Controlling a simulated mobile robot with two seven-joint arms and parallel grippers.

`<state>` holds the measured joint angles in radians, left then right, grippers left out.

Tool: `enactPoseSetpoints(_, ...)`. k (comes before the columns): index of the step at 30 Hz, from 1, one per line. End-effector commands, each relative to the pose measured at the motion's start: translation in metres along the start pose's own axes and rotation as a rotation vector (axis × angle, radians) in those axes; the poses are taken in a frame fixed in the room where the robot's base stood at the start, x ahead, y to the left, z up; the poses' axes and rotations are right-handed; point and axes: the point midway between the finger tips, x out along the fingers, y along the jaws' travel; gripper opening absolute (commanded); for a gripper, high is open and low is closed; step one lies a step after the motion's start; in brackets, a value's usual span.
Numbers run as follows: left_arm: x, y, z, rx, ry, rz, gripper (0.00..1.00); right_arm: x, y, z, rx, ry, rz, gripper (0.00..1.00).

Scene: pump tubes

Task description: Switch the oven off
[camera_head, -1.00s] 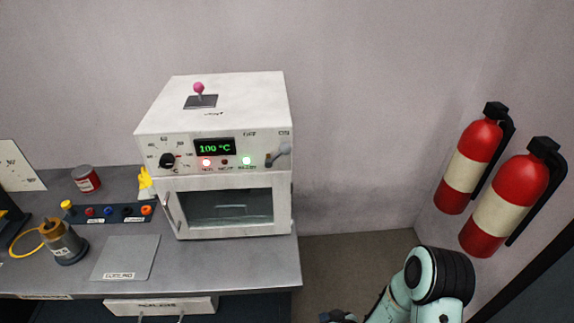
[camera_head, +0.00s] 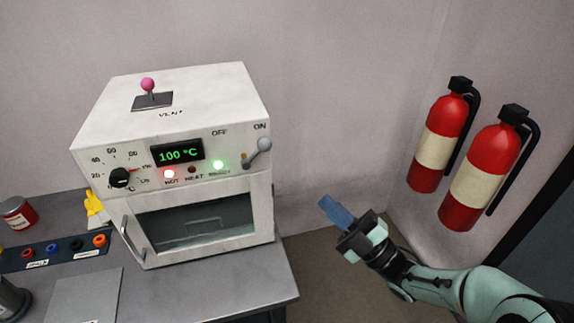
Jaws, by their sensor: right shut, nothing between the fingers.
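The white oven (camera_head: 220,100) stands on the grey bench, seen from the front and above. Its grey lever switch (camera_head: 258,152) is at the right end of the panel and tilts up toward the "ON" label; "OFF" is printed to its left. The display (camera_head: 177,152) reads 100 °C in green. The oven door (camera_head: 205,224) is closed. My right gripper (camera_head: 330,207) is shut and empty, right of the oven and below the switch, touching nothing. My left gripper is not in view.
Two red fire extinguishers (camera_head: 440,143) (camera_head: 485,178) hang on the right wall. A pink-knobbed vent lever (camera_head: 148,85) stands on the oven top. A black dial (camera_head: 120,178) is at the panel's left. The space between oven and extinguishers holds only my right arm.

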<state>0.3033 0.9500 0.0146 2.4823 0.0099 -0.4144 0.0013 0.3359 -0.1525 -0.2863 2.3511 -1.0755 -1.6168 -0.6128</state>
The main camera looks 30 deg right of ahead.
Motion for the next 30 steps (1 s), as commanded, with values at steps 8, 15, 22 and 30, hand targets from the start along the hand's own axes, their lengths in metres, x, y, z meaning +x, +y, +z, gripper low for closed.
enactPoseSetpoints(8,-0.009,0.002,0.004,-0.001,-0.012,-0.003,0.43,0.037,0.001,-0.001,0.003,0.004,-0.001,0.0)
enactPoseSetpoints(15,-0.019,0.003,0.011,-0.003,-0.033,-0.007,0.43,0.089,0.001,-0.001,0.004,0.003,0.0,0.0)
enactPoseSetpoints(22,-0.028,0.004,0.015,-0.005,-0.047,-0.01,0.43,0.127,0.001,-0.001,0.003,0.001,0.0,0.0)
enactPoseSetpoints(30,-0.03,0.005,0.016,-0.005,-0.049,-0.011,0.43,0.14,0.0,0.0,0.002,-0.002,0.0,0.0)
